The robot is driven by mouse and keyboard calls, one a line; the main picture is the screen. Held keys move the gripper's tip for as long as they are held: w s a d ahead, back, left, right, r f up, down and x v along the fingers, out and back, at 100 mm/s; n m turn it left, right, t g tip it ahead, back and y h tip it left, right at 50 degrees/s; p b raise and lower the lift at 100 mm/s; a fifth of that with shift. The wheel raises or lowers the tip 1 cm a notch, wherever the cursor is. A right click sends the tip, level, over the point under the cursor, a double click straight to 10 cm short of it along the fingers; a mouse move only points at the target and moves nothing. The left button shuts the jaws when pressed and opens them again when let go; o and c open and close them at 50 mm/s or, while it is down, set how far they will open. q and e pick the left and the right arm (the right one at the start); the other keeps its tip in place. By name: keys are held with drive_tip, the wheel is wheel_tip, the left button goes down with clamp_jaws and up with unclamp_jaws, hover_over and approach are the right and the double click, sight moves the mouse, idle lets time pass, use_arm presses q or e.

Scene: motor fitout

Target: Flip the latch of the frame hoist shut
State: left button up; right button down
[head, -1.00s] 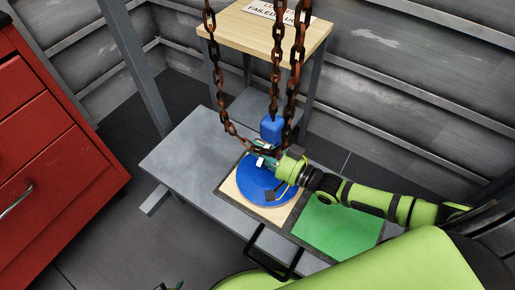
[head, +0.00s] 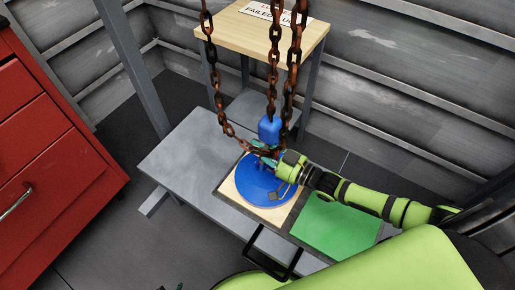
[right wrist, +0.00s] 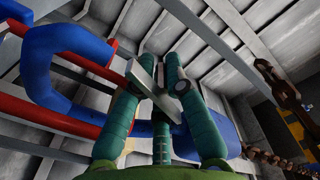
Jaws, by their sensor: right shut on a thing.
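The frame hoist hangs on rusty chains; its blue block (head: 269,128) is above the bench in the head view. In the right wrist view its curved blue hook (right wrist: 38,70) fills the left side. My right gripper (head: 263,156) is beside the hoist's lower end, above a round blue disc (head: 262,181). In the right wrist view, the teal fingers of my right gripper (right wrist: 164,82) are closed on a small grey metal piece (right wrist: 143,76), which looks like the latch. Whether the latch closes the hook's mouth is unclear.
The disc lies on a light board on a grey bench (head: 185,160), beside a green mat (head: 335,225). A black handle (head: 262,255) is at the front edge. A wooden table (head: 262,32) stands behind, a red drawer cabinet (head: 50,170) at left. Chains hang close to my right gripper.

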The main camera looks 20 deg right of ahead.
drive_tip(key=shift+s+a+f+n, duration=0.15)
drive_tip(key=shift+s+f+n, duration=0.05)
drive_tip(key=shift+f+n, duration=0.1)
drive_tip(key=c, duration=1.3)
unclamp_jaws()
drive_tip(key=shift+r, duration=0.2)
drive_tip(key=shift+w+r, duration=0.1)
drive_tip(key=shift+w, duration=0.05)
